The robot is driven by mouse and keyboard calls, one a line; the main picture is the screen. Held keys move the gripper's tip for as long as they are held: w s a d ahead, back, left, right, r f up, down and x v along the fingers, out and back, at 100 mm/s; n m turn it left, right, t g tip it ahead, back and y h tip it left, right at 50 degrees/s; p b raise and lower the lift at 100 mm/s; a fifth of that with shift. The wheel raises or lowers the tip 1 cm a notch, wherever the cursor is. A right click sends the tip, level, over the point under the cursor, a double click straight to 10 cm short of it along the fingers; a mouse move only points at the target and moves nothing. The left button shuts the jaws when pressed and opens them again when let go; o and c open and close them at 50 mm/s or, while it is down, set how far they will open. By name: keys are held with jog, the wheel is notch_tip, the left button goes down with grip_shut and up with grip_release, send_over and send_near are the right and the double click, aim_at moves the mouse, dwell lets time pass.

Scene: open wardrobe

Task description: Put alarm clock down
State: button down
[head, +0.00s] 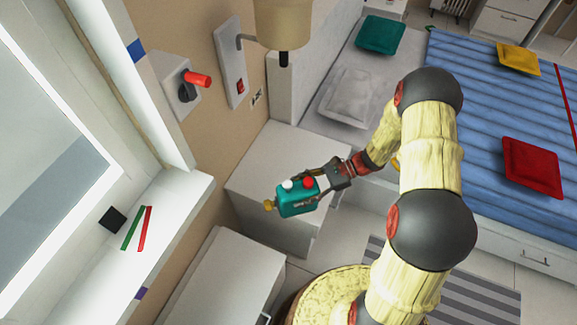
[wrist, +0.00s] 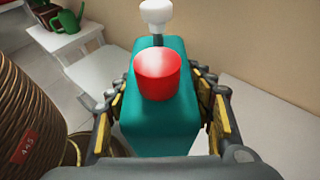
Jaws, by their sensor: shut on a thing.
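The alarm clock (head: 296,201) is a teal box with a red button, a white knob and a yellow part at one end. My gripper (head: 318,188) is shut on it, and the clock is held in front of the white bedside cabinet (head: 262,150) in the head view. The gap between clock and cabinet top is hard to judge. In the wrist view the clock (wrist: 160,115) fills the middle, with my gripper's fingers (wrist: 163,100) on its two sides. Its underside is hidden.
A bed with a blue cover (head: 490,130) and cushions lies right. A second white cabinet (head: 225,280) stands at the front. The window sill (head: 170,225) holds coloured sticks. A wall lamp (head: 283,20) hangs above. In the wrist view, a brown woven object (wrist: 25,120) is close left.

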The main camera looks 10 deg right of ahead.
jog(key=w+d+m+t+h, duration=0.3)
jog(key=w+d+m+t, duration=0.55)
jog(key=w, duration=0.25)
jog(key=w+a+f+b, duration=0.3)
jog(key=w+f+b, duration=0.3)
jog(key=w+f, duration=0.6)
jog(key=shift+w+y+b, duration=0.3)
jog(key=shift+w+b, duration=0.1)
jog(key=shift+w, duration=0.6)
jog(key=shift+n+t, duration=0.25)
jog(key=shift+f, duration=0.2)
jog(key=c, duration=0.8)
grip_release()
jog(key=shift+o, duration=0.2)
jog(key=shift+s, duration=0.1)
